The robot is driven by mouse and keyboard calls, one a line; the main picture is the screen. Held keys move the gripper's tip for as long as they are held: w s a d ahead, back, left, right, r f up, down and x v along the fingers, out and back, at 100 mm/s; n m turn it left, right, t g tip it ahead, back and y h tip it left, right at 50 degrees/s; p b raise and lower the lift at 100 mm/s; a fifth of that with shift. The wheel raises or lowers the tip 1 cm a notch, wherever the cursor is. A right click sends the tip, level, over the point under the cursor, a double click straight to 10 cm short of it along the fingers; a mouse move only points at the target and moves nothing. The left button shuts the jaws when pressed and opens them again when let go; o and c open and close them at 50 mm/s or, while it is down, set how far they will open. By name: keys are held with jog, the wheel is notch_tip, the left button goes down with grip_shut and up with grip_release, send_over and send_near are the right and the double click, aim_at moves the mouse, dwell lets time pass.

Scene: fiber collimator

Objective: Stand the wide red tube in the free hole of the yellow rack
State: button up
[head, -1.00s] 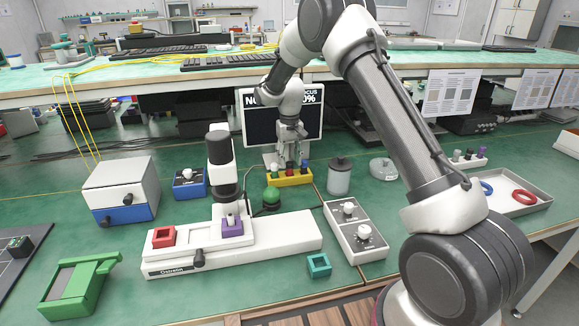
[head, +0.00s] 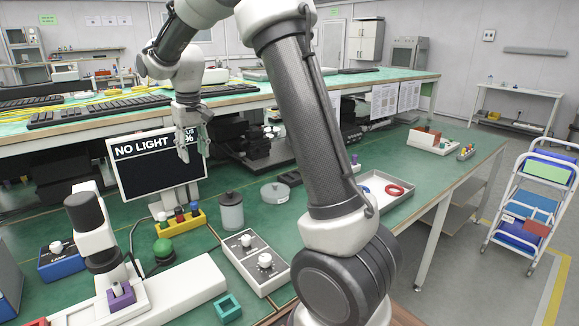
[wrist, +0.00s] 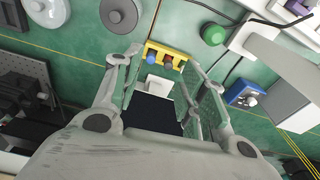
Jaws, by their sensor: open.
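The yellow rack (head: 183,226) stands on the green bench in front of the monitor, with several small pegs or caps in it. In the wrist view, the yellow rack (wrist: 150,46) shows a blue top and a red top. I cannot tell from these frames which thing is the wide red tube. My gripper (head: 195,152) is open and empty, above the bench by the monitor's right edge, higher than the rack. In the wrist view, my gripper's (wrist: 163,64) fingers are spread with nothing between them.
The monitor (head: 150,170) reads NO LIGHT. Near the rack stand a green button (head: 163,250), a grey canister (head: 231,214) and a two-knob box (head: 252,262). A tray (head: 372,205) with a red ring (head: 394,190) lies right. A white bin (head: 432,146) and cart (head: 535,205) are farther right.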

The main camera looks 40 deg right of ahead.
jog(key=s+d+r+t, duration=0.1)
jog(key=s+d+r, duration=0.25)
jog(key=s, duration=0.65)
jog(key=s+d+r+t, duration=0.1)
jog(key=s+d+r, duration=0.3)
jog(key=s, duration=0.6)
jog(key=s+d+f+t, duration=0.1)
jog(key=s+f, duration=0.1)
jog(key=s, duration=1.2)
jog(key=shift+s+d+f+m, duration=0.35)
jog(key=shift+s+f+m, duration=0.05)
